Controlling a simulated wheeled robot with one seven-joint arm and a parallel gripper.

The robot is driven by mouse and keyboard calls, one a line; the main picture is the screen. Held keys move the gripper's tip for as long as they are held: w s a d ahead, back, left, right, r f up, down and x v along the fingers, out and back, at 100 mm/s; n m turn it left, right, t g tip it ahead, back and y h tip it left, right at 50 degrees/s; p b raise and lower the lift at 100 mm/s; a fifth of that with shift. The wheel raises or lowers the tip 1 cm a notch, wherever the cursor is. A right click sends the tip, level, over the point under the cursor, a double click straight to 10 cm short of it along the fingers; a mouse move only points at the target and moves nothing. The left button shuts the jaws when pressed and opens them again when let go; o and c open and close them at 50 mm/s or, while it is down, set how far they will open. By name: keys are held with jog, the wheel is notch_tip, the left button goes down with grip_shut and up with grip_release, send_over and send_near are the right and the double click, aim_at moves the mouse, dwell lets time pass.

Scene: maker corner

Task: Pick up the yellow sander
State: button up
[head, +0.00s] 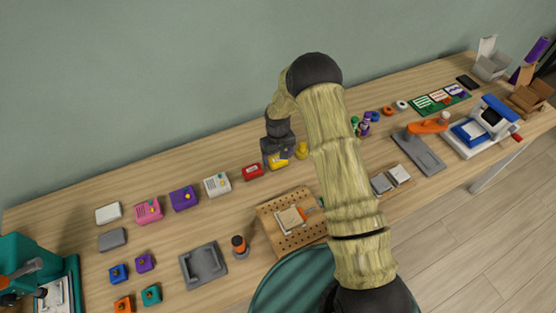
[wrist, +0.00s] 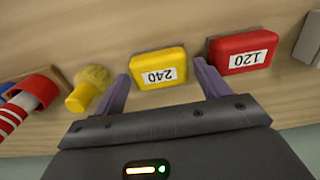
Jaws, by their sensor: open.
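The yellow sander (wrist: 160,75), a small rounded block with a white "240" label, lies on the wooden bench in the wrist view. My gripper (wrist: 161,68) is open, with one purple finger on each side of the sander. The left fingertip is close to its side; the right one lies in the gap between it and the red block. I cannot tell whether either touches it. In the head view the yellow sander (head: 279,163) is partly hidden under my gripper (head: 278,155).
A red "120" block (wrist: 243,52) sits close on the right of the sander in the wrist view. A yellow round-headed brush (wrist: 89,88) stands close on the left. In the head view, a pegboard tray (head: 268,222) is in front.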

jog(key=shift+f, duration=0.95)
jog(key=c, duration=0.8)
